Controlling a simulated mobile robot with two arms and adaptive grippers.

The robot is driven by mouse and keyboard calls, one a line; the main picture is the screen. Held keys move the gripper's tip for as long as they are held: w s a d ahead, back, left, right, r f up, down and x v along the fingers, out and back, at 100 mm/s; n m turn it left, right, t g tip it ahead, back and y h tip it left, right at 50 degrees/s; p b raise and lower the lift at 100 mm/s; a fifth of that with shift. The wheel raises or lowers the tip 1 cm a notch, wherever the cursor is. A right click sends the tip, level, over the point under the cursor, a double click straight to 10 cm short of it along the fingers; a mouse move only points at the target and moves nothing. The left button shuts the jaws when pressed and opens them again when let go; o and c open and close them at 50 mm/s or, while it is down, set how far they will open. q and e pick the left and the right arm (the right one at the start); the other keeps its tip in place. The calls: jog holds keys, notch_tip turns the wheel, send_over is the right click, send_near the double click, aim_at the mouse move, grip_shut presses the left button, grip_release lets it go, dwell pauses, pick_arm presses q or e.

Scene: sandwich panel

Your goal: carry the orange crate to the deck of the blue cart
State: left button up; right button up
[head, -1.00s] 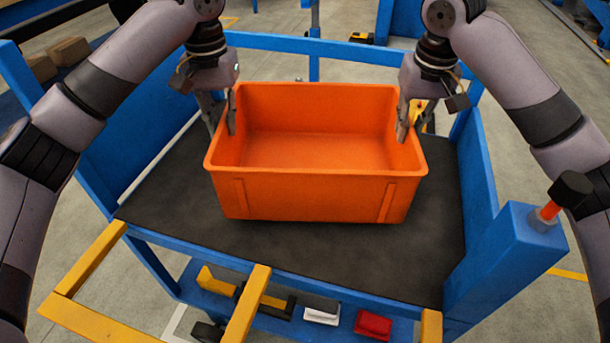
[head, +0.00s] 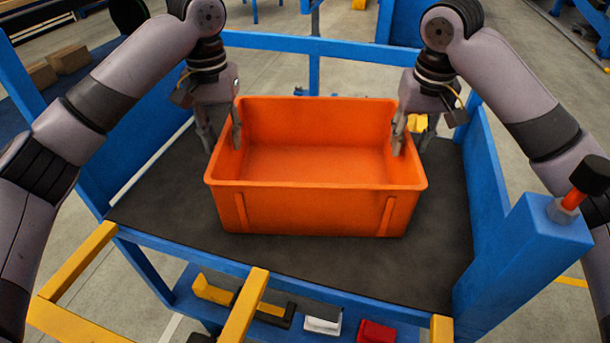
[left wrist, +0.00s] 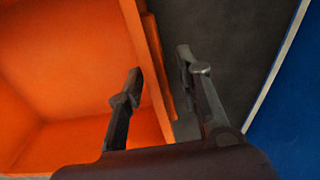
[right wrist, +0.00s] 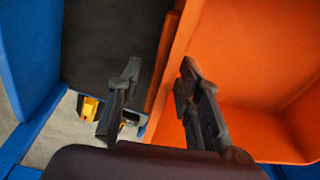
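The orange crate (head: 317,210) sits upright on the dark deck (head: 445,235) of the blue cart (head: 525,245). It is empty. My left gripper (head: 222,148) straddles the crate's left wall, one finger inside and one outside. In the left wrist view (left wrist: 160,82) the fingers stand apart with a gap to the wall. My right gripper (head: 411,150) straddles the right wall the same way. In the right wrist view (right wrist: 157,80) its fingers are also spread. The crate's underside is hidden.
Blue side panels (head: 150,135) and a rear rail (head: 350,50) enclose the deck. Yellow bars (head: 245,305) stand at the front left. A lower shelf holds a white item (head: 322,325) and a red item (head: 376,331). A post with a black-and-red knob (head: 588,178) stands at right.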

pick_arm(q)
jog(key=shift+r, duration=0.1)
notch_tip(320, 180, up, 12)
pick_arm(e)
notch_tip(320, 180, up, 12)
jog(key=s, duration=0.1)
jog(key=shift+s, duration=0.4)
dwell(0.5)
dwell(0.4)
